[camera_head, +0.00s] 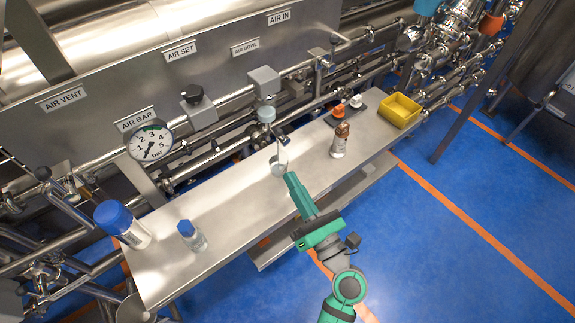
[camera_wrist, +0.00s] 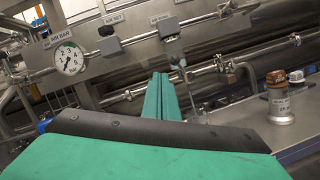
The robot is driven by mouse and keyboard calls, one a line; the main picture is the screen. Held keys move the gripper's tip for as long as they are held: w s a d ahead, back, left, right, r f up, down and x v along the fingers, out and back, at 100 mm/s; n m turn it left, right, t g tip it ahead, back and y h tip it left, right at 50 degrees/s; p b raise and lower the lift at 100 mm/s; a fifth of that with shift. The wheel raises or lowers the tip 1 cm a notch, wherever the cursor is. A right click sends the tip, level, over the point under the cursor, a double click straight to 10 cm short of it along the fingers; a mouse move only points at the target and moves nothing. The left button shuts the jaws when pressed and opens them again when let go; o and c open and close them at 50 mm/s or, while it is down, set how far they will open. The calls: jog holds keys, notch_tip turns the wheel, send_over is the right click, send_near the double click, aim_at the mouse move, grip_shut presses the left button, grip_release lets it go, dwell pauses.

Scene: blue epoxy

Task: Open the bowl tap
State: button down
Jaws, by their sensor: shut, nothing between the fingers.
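The "AIR BOWL" label (camera_head: 245,47) is on the steel panel. Below and right of it, a grey block (camera_head: 264,80) sits on the pipe, with a pale grey-green cylinder (camera_head: 266,113) under it. A thin pale lever or stem (camera_head: 281,146) hangs below that, above a small clear cup (camera_head: 278,164) on the bench. Which part is the bowl tap's handle is hard to tell. My green gripper (camera_head: 290,177) is shut and empty, just in front of the cup. In the wrist view my gripper (camera_wrist: 158,78) points up, left of the stem (camera_wrist: 188,88).
The steel bench (camera_head: 240,207) bears a blue-lidded jar (camera_head: 122,224), a small blue-capped bottle (camera_head: 191,236), a brown-topped bottle (camera_head: 339,142) and a yellow bin (camera_head: 399,110). A pressure gauge (camera_head: 150,143) and pipes run behind. Blue floor (camera_head: 450,230) is clear at right.

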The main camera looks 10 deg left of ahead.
jog(key=shift+s+d+f, duration=0.1)
jog(key=shift+s+d, duration=0.1)
jog(key=shift+s, duration=0.3)
jog(key=shift+s+d+f, duration=0.1)
jog(key=shift+s+d, duration=0.1)
jog(key=shift+s, duration=0.25)
